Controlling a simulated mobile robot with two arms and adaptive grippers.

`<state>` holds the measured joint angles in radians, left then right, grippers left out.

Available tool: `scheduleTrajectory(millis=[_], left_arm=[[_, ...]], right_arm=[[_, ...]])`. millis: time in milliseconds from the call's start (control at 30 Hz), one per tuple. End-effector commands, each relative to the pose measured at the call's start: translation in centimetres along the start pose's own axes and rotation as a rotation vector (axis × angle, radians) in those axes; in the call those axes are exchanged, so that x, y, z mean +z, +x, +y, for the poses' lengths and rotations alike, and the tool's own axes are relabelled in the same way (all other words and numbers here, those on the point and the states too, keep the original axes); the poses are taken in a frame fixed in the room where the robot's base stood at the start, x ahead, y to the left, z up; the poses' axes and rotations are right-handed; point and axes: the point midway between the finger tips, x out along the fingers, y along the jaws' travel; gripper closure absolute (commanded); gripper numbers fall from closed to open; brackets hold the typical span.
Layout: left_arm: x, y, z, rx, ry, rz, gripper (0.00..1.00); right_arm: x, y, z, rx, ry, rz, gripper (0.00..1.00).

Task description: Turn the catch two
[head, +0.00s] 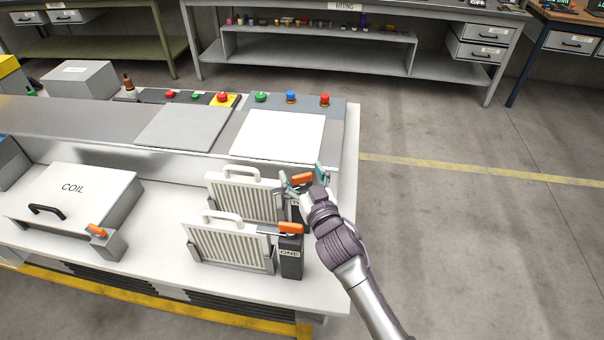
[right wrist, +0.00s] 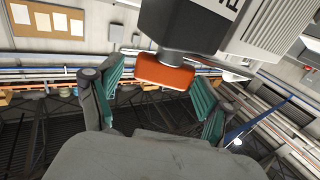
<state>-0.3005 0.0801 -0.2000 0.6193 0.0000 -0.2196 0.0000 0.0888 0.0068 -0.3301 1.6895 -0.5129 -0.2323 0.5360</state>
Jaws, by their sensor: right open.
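Two upright white slatted panels with handles stand on the bench, each with a dark catch block at its right end. The nearer catch, labelled ONE (head: 290,262), has an orange handle (head: 290,228). The farther catch has an orange handle (head: 302,178); its block is mostly hidden behind my right gripper (head: 303,181). My right gripper is open, its teal fingers on either side of that handle. In the right wrist view the orange handle (right wrist: 164,73) lies between the open fingertips, with no clear contact. My left gripper is not in view.
A box labelled COIL (head: 72,192) with its own orange-handled catch (head: 97,231) sits at the left. Behind the panels are a white plate (head: 278,135) and a row of coloured buttons (head: 291,98). Open floor (head: 450,240) lies to the right.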

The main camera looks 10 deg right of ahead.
Motion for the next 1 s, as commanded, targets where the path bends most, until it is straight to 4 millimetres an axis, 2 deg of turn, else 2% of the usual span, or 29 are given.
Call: scheduleTrajectory(millis=[167,500,633,867,900,1000], left_arm=[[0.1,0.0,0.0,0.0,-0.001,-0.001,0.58],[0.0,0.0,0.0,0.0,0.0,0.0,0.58],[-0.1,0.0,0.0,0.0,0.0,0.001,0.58],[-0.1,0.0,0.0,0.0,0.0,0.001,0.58],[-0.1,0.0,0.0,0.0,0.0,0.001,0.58],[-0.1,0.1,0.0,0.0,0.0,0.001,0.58]], right_arm=[[0.1,-1.3,0.0,0.0,0.0,-0.001,0.21],[0.1,-6.6,0.0,0.001,0.001,-0.002,0.21],[0.0,-7.4,0.0,0.001,0.0,-0.001,0.21],[0.0,-7.5,0.0,0.0,-0.001,0.0,0.21],[0.0,-7.5,0.0,0.0,-0.001,0.0,0.22],[0.1,-7.6,0.2,0.001,-0.01,0.002,0.39]])
